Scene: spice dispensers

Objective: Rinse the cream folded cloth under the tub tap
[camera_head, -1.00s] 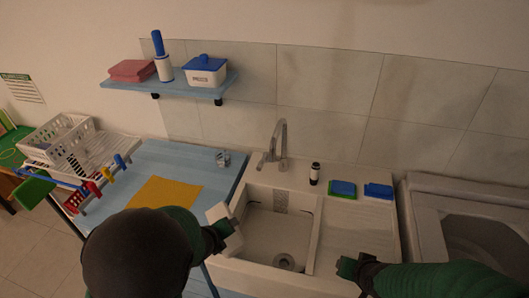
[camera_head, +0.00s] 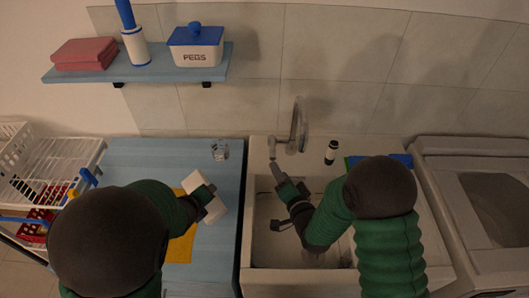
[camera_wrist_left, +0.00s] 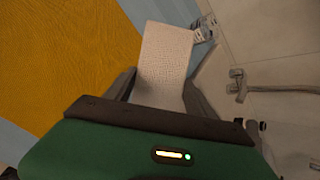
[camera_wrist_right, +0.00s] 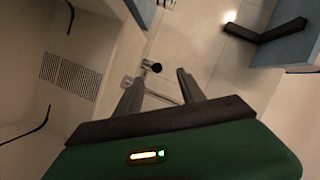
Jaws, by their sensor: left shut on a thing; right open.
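The cream folded cloth (camera_head: 207,206) is in my left gripper (camera_head: 203,195), above the blue counter left of the tub; the left wrist view shows the cloth (camera_wrist_left: 165,60) between both fingers. The tub (camera_head: 246,240) is a pale basin at the centre. Its grey tap (camera_head: 297,128) rises at the back and curves forward. My right gripper (camera_head: 280,180) is over the tub, just below and in front of the tap. In the right wrist view its fingers are open and empty, with the tap (camera_wrist_right: 148,69) beyond them. My right arm hides part of the tub.
A blue item (camera_head: 402,159) is partly hidden by my right arm. A shelf (camera_head: 140,76) hangs above.

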